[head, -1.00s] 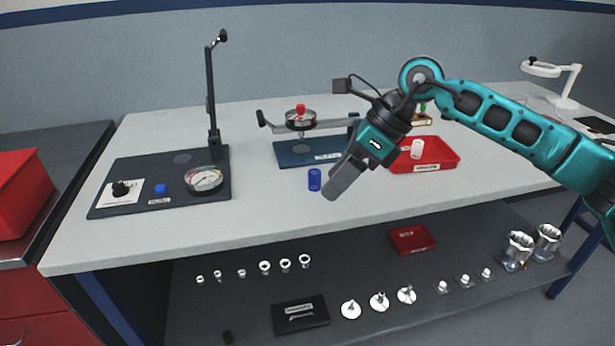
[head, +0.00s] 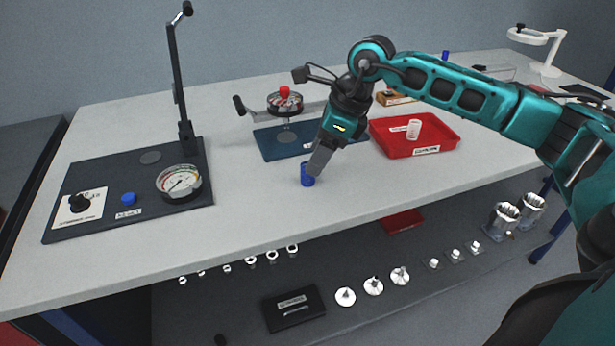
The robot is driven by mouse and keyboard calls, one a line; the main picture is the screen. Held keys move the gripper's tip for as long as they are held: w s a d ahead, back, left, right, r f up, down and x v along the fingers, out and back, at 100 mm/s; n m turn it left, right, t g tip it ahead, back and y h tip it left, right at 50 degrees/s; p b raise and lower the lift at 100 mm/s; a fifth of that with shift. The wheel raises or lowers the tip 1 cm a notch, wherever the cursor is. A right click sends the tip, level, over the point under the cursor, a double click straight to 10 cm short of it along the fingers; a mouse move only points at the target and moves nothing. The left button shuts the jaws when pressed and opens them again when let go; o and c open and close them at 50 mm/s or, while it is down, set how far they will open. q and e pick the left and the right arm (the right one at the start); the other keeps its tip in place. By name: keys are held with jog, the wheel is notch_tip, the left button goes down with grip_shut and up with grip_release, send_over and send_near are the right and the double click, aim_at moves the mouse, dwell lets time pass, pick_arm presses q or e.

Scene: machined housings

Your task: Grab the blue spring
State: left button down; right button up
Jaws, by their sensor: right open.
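The blue spring (head: 307,176) is a small blue cylinder standing upright on the light grey tabletop, left of the red tray. My right gripper (head: 311,174) reaches down to it from the upper right, its fingers tilted. The fingertips overlap the spring's upper right side in the picture and hide part of it. The right gripper is open; I cannot tell whether the spring is between the fingers or behind them. My left gripper is not in view.
A dark panel (head: 140,222) with a gauge and post stands left. A blue-based fixture (head: 270,146) is behind the spring. A red tray (head: 447,133) holding a white cylinder is to the right. The table front around the spring is clear. A lower shelf (head: 345,272) holds metal parts.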

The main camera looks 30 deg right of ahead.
aim_at(302, 174)
jog(key=x, duration=0.5)
jog(key=shift+w+a, duration=0.15)
jog(key=shift+w, duration=0.25)
jog(key=c, duration=1.1)
